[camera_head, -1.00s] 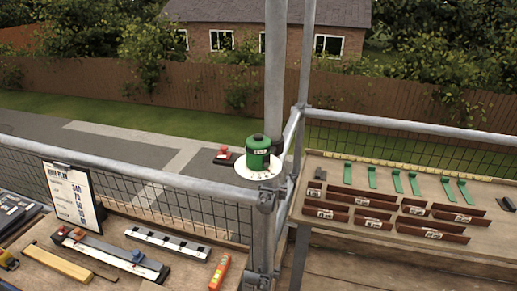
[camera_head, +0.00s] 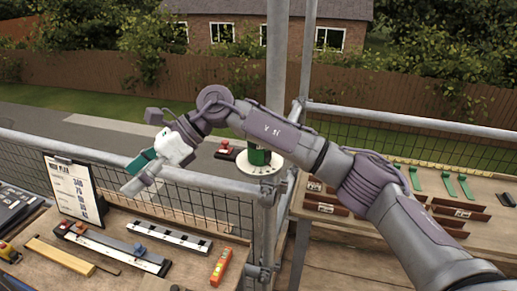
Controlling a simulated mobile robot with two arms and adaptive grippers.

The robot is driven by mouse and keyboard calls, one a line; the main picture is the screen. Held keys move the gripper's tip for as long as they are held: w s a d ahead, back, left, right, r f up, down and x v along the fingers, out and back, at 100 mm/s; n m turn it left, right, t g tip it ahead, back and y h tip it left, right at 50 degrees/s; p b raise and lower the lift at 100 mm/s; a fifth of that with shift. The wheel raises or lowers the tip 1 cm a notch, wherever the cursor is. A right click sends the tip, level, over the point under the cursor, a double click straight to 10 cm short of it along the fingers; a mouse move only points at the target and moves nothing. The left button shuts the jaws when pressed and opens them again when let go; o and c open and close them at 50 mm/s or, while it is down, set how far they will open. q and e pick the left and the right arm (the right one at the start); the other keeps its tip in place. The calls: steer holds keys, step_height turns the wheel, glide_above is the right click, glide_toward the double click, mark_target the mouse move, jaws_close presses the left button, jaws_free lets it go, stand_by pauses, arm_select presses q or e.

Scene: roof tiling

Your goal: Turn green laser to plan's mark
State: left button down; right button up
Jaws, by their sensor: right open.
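The green laser (camera_head: 258,157) stands on a round white dial plate (camera_head: 246,168) with marks at its rim, fixed by the scaffold post. My right arm crosses in front and hides the laser's upper part. My right gripper (camera_head: 136,176) is open and empty, left of the laser, above the railing and near the clipboard. The plan (camera_head: 72,190) is a white sheet on a clipboard leaning at the left bench; its writing is too small to read. My left gripper is not in view.
The left bench holds a long rail tool (camera_head: 112,250), a slotted bar (camera_head: 168,238), a yellow wooden strip (camera_head: 60,256) and an orange level (camera_head: 220,267). The right bench bears brown tiles (camera_head: 460,212) and green strips (camera_head: 448,187). Metal railings and posts (camera_head: 277,80) surround the dial.

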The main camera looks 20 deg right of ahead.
steer(key=w+d+r+h, duration=0.1)
steer(key=d+r+h, duration=0.3)
steer(key=d, duration=0.4)
steer(key=w+d+r+t+h, duration=0.1)
steer(key=w+d+r+h, duration=0.1)
steer(key=d, duration=0.7)
steer(key=w+d+r+t+h, duration=0.1)
steer(key=d+r+h, duration=0.4)
steer(key=d, duration=0.4)
steer(key=shift+w+d+r+h, duration=0.2)
steer(key=shift+d+r+h, duration=0.1)
steer(key=shift+h, duration=0.2)
steer(key=shift+f, duration=0.2)
step_height(320, 180, down, 5)
steer(key=shift+w+a+r+b, duration=0.15)
steer(key=shift+b, duration=0.2)
step_height(320, 180, down, 9)
steer(key=shift+r+p, duration=0.2)
steer(key=shift+p, duration=0.75)
